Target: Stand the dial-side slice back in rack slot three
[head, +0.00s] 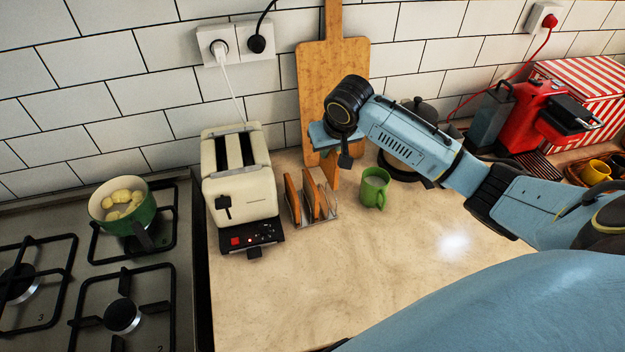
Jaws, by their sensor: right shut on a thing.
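A wire toast rack (324,218) stands on the counter just right of the cream toaster (238,190). Several brown slices (292,198) stand upright in the rack. My right gripper (330,152) is above the back of the rack, pointing down. It is shut on a brown slice (331,172), which shows only in part below the fingers. The slice is above or behind the standing slices; I cannot tell whether it touches the rack. The gripper's blue and black parts hide its upper portion. The slot numbers are not visible. My left gripper is not in view.
A green mug (374,189) stands close to the right of the rack. A wooden board (333,75) leans on the wall behind. A stove with a green pot (129,215) is at left, a red coffee machine (548,105) at right. The front counter is clear.

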